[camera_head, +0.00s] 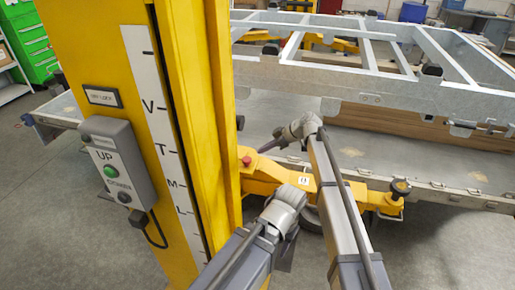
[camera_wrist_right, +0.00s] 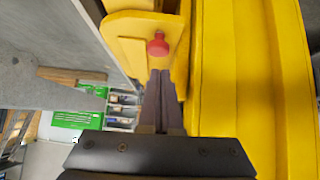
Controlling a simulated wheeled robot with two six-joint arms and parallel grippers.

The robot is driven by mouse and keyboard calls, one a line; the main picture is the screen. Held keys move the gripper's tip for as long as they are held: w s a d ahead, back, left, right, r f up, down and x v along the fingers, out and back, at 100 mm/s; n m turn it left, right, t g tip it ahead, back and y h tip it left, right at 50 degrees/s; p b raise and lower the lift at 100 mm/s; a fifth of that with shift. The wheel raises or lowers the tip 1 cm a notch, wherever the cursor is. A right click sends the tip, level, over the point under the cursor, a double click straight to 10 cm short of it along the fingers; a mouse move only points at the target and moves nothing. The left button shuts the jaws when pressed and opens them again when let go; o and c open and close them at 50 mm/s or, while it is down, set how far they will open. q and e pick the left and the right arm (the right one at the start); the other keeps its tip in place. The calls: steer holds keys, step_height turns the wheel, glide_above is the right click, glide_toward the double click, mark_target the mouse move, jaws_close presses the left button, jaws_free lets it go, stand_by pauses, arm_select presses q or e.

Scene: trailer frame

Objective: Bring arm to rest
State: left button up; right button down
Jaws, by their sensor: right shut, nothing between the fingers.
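My right arm (camera_head: 345,215) reaches forward over the lift's yellow foot, its wrist bent to the left. Its gripper (camera_head: 261,150) points left toward the yellow column. In the right wrist view the gripper (camera_wrist_right: 160,73) has its two dark fingers together with nothing between them. Their tips appear close to a red knob (camera_wrist_right: 158,45) on a yellow plate; I cannot tell if they touch. My left arm (camera_head: 235,262) comes in low at the centre, beside the column. A dark part hangs below its wrist (camera_head: 283,207), and its fingers cannot be made out.
A yellow lift column (camera_head: 100,40) with an UP control box (camera_head: 118,160) stands close on the left. The red knob also shows in the head view (camera_head: 246,161). A yellow lift arm (camera_head: 270,180) crosses ahead. A grey trailer frame (camera_head: 330,80) lies behind. Floor at lower right is clear.

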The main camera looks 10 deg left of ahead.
steer(key=shift+d+r, duration=0.1)
stand_by(0.3)
steer(key=s+d+f+m+h, duration=0.25)
steer(key=s+d+m, duration=0.35)
steer(key=s+d, duration=0.45)
steer(key=s+d+f+m+h, duration=0.2)
steer(key=s+d+m+h, duration=0.3)
steer(key=s+d, duration=0.55)
steer(key=s+d+f+m+h, duration=0.2)
steer(key=s+d+m, duration=0.6)
steer(key=d, duration=0.5)
steer(key=s+a+n, duration=0.5)
steer(key=s+a, duration=0.1)
steer(key=a, duration=0.4)
steer(key=shift+s+a+g+h, duration=0.15)
steer(key=shift+a+g+h, duration=0.2)
steer(key=shift+g+h, duration=0.1)
steer(key=shift+a, duration=0.15)
